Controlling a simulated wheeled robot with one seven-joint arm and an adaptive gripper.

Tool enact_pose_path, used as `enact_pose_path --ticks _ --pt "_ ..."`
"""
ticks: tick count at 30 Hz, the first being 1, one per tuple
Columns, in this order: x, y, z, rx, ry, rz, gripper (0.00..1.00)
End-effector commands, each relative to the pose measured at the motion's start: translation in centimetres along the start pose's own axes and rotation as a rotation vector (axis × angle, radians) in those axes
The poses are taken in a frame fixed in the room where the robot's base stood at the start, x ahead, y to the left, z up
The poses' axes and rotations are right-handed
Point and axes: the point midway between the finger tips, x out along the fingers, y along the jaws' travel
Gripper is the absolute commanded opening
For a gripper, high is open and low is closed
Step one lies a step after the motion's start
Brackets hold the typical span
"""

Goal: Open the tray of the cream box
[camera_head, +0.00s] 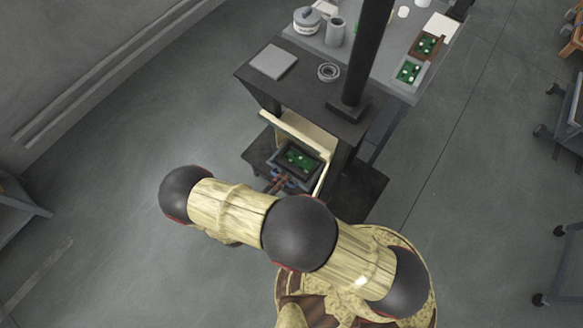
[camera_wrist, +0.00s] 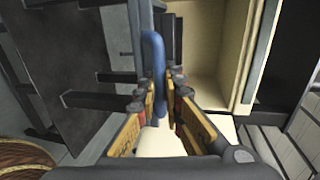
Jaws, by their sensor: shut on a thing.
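The cream box (camera_head: 318,135) stands under a dark tabletop in the head view. Its pale wall and hollow inside also show at the right of the wrist view (camera_wrist: 204,70). A dark-rimmed tray (camera_head: 279,155) holding a green board (camera_head: 299,159) sits at the box's front, in the open. My gripper (camera_head: 280,182) is at the tray's near edge, partly hidden by my arm. In the wrist view my gripper (camera_wrist: 160,90) is shut on a blue handle (camera_wrist: 153,55), with one finger on each side of it.
The dark tabletop (camera_head: 302,92) above bears a grey plate (camera_head: 273,62), a ring (camera_head: 328,72) and a black column (camera_head: 362,55). A grey table (camera_head: 395,78) with small green boards stands behind. Open floor (camera_head: 130,165) lies to the left.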

Motion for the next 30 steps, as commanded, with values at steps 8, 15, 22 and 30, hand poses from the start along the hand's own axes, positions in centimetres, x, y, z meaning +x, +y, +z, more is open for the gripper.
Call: enact_pose_path --ticks 8,15,22,30 --pt "-2.9 0.8 0.0 -0.001 0.000 0.002 0.00" --pt "-3.4 0.8 0.0 -0.001 0.001 0.002 0.00" --pt "-3.4 0.8 0.0 -0.001 0.001 0.002 0.10" --pt "-3.4 0.8 0.0 0.000 0.001 0.001 0.25"
